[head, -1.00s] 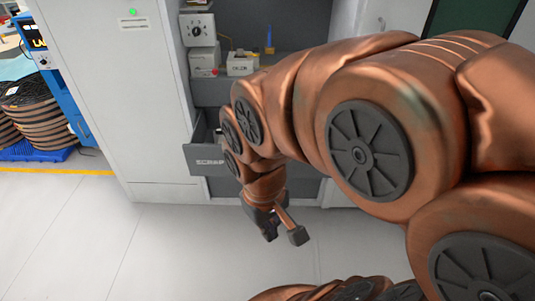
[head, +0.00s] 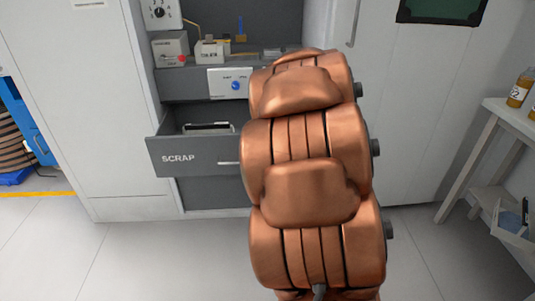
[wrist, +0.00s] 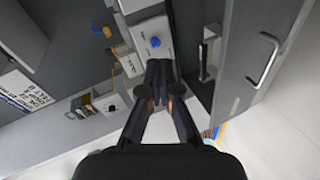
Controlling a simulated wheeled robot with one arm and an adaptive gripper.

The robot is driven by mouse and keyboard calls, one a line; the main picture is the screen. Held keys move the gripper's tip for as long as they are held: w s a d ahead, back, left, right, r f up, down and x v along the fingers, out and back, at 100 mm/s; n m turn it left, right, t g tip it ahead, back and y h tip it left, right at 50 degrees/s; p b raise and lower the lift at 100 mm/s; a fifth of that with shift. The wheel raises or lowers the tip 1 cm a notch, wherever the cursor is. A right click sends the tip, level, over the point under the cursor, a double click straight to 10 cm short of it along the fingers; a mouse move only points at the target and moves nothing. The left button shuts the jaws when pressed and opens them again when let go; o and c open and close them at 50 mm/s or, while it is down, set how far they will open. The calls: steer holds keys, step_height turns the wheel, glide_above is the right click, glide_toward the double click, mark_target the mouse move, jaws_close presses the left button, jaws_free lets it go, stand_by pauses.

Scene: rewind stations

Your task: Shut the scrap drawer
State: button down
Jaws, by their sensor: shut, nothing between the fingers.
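The scrap drawer (head: 185,157) stands pulled out from the grey cabinet in the head view, its front lettered SCRAP. My arm covers the right part of its front and some of its handle. In the wrist view the drawer front (wrist: 240,85) with its bar handle is at the right, seen turned. My gripper (wrist: 158,70) is shut and empty in the wrist view, pointing at the panel with the blue knob, beside the open drawer. It appears apart from the drawer front. The gripper is hidden behind my arm in the head view.
A panel with a blue knob (head: 234,85) sits above the drawer. Small boxes (head: 170,48) stand on the shelf above. A white side table (head: 480,150) with bottles is at the right. The floor in front of the left cabinet is clear.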

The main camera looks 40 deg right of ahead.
steer(key=s+f+n+t+y+b, duration=0.25)
steer(key=f+n+y+b, duration=0.3)
steer(key=f, duration=0.35)
steer(key=s+f+n+t+y+b, duration=0.25)
steer(key=f+n+y+b, duration=0.2)
steer(key=f+b, duration=0.3)
steer(key=w+b, duration=0.3)
steer(key=w, duration=1)
steer(key=shift+w+d+f+t, duration=0.25)
steer(key=shift+d+f+t, duration=0.05)
steer(key=shift+d+f, duration=0.1)
steer(key=shift+r, duration=0.15)
